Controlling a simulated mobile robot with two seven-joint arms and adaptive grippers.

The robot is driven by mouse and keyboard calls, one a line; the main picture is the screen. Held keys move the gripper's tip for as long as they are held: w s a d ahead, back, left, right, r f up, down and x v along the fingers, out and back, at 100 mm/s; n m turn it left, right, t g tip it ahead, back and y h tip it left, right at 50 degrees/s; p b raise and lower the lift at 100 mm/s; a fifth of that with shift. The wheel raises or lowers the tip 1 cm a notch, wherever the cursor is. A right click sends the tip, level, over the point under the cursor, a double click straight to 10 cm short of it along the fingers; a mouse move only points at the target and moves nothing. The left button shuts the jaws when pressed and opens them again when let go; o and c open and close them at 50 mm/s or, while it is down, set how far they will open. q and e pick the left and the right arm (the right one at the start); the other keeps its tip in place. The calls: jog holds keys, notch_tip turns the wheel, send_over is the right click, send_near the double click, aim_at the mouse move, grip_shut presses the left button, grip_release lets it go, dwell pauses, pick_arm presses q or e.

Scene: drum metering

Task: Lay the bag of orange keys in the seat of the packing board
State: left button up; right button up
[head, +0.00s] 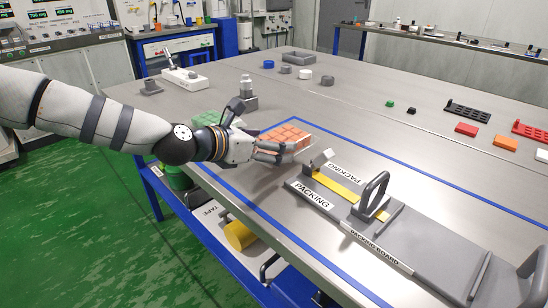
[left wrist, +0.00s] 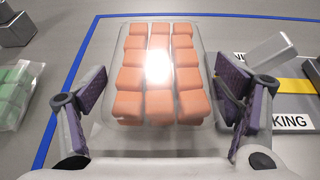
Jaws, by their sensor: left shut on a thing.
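The bag of orange keys (head: 287,132) is a clear bag with rows of orange blocks. My left gripper (head: 280,152) is shut on it, its fingers at the bag's near side in the head view. In the left wrist view the bag (left wrist: 158,65) lies flat between the two purple-padded fingers (left wrist: 160,108). Whether it touches the table is hard to tell. The grey packing board (head: 440,247) lies to the right of the gripper, with a yellow strip, a dark upright handle and PACKING labels. Its seat is not clearly distinguishable. My right gripper is not in view.
A bag of green blocks (head: 206,118) lies left of the gripper; it also shows in the left wrist view (left wrist: 18,92). Blue tape (head: 262,214) marks the table. The table's middle is mostly clear.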

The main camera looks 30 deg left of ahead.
pick_arm(q)
notch_tip(320, 180, down, 3)
jog(key=shift+f, duration=0.15)
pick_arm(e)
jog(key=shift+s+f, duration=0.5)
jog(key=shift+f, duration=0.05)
pick_arm(q)
jog(key=shift+f+b, duration=0.15)
jog(key=shift+b, duration=0.15)
jog(key=o, duration=1.2)
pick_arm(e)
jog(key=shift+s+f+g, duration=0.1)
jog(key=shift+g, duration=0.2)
